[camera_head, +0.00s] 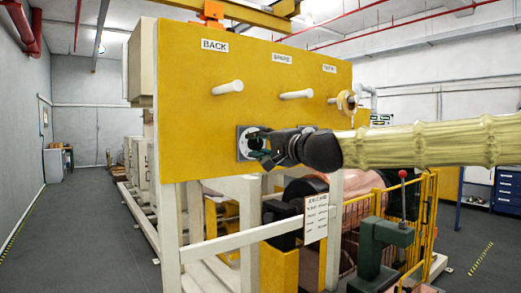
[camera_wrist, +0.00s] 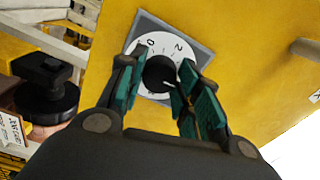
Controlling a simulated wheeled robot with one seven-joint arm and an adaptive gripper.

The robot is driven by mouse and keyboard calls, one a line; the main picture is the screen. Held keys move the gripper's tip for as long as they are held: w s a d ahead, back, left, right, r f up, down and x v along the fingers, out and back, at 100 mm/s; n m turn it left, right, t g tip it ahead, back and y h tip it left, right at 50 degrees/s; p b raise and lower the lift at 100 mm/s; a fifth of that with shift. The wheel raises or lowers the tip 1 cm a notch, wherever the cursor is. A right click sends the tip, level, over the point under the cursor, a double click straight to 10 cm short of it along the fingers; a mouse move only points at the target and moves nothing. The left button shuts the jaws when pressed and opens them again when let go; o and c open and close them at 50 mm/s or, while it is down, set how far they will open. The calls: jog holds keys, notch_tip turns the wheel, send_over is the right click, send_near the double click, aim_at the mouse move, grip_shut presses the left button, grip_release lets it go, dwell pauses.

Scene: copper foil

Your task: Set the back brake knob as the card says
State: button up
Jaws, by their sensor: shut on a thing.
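The brake knob is a round black knob (camera_wrist: 159,73) on a white numbered dial (camera_wrist: 147,49) with a square grey plate, on the yellow panel below the BACK label (camera_head: 215,45). Figures like 0 and 2 show on the dial; the knob's exact setting is hard to read. My gripper (camera_wrist: 158,66) has its green-padded fingers on both sides of the knob, shut on it. In the head view my gripper (camera_head: 256,143) covers most of the dial, and the plate (camera_head: 242,148) shows at its left. The white card (camera_head: 316,217) hangs below; its lines are too small to read.
White pegs (camera_head: 228,88) stick out of the yellow panel (camera_head: 185,110) above my gripper. A brass-coloured ring (camera_head: 346,102) sits at the right peg. White frame beams, a yellow guard (camera_head: 427,215) and a green machine part (camera_head: 377,245) stand below. Open floor lies at left.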

jog(key=shift+f+m, duration=0.1)
jog(key=shift+m, duration=0.2)
jog(key=o, duration=1)
jog(key=shift+o, duration=0.2)
jog(key=v, duration=1.2)
